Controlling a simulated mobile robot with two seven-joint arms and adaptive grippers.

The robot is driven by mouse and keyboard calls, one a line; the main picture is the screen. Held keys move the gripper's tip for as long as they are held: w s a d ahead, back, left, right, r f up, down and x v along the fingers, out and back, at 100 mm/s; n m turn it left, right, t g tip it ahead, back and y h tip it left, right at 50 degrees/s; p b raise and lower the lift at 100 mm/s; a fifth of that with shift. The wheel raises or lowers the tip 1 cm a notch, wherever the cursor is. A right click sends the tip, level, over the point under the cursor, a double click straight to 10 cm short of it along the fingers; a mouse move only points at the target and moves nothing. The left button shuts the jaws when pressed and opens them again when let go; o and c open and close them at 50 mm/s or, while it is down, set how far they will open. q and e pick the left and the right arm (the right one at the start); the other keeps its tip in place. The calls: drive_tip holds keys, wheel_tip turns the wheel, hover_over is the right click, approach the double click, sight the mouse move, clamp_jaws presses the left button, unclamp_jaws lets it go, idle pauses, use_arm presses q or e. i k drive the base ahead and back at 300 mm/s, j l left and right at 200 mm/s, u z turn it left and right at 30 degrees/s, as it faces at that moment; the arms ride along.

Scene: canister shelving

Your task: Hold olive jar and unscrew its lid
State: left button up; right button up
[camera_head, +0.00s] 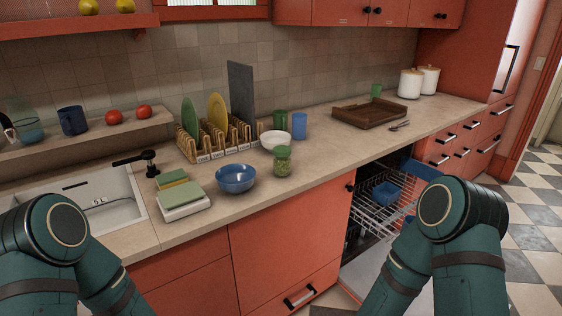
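The olive jar (282,162) stands upright on the counter, to the right of a blue bowl. It is a small glass jar with green contents and a greenish lid (282,150) that appears to be on top. Nothing of mine touches it. My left arm comes in at the lower left and my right arm at the lower right. Both grippers are out of the picture, so their state is hidden.
The blue bowl (235,179) stands close left of the jar, and a white bowl (275,140) is behind it. A dish rack (215,142) with plates is at the back. The dishwasher (378,205) is open below right. Counter (330,152) right of the jar is clear.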

sight(282, 166)
drive_tip(key=i+l+u, duration=0.15)
drive_tip(key=l, duration=0.15)
drive_tip(key=i+l+u, duration=0.15)
drive_tip(key=l, duration=0.2)
drive_tip(key=i+l+u, duration=0.15)
drive_tip(key=l, duration=0.2)
drive_tip(key=i+l+u, duration=0.15)
drive_tip(key=l, duration=0.2)
drive_tip(key=l+u, duration=0.15)
drive_tip(key=l, duration=0.25)
